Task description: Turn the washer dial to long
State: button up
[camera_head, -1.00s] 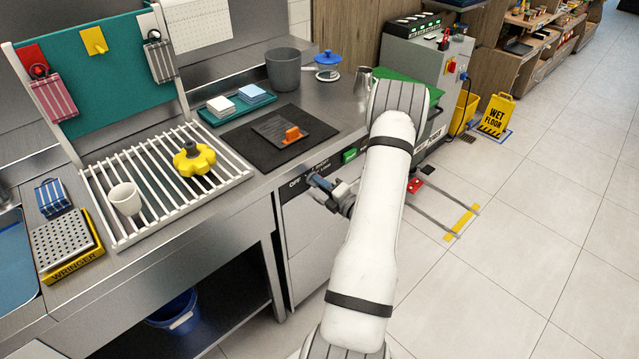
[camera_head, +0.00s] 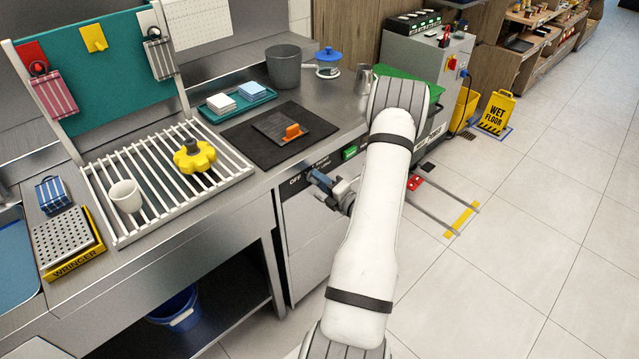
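The washer (camera_head: 308,240) is the steel-fronted unit under the counter, with a dark control strip along its top edge. The word OFF (camera_head: 295,181) and other small lettering show on the strip, and a green button (camera_head: 349,153) sits to the right. My gripper (camera_head: 316,180) is at the strip, just right of OFF, where the dial would be. The dial itself is hidden behind the gripper or too small to make out. Whether the fingers are open, shut or touching the dial cannot be seen. My white arm (camera_head: 365,235) covers the right part of the washer front.
On the counter above are a black mat with an orange-handled scraper (camera_head: 290,132), a teal tray of cloths (camera_head: 238,101), and a white rack (camera_head: 150,158) with a yellow knob and cup. Open floor (camera_head: 520,230) lies to the right.

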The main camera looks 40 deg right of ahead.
jog(key=s+b, duration=0.1)
jog(key=s, duration=0.7)
jog(key=shift+d, duration=0.35)
jog(key=shift+w, duration=0.1)
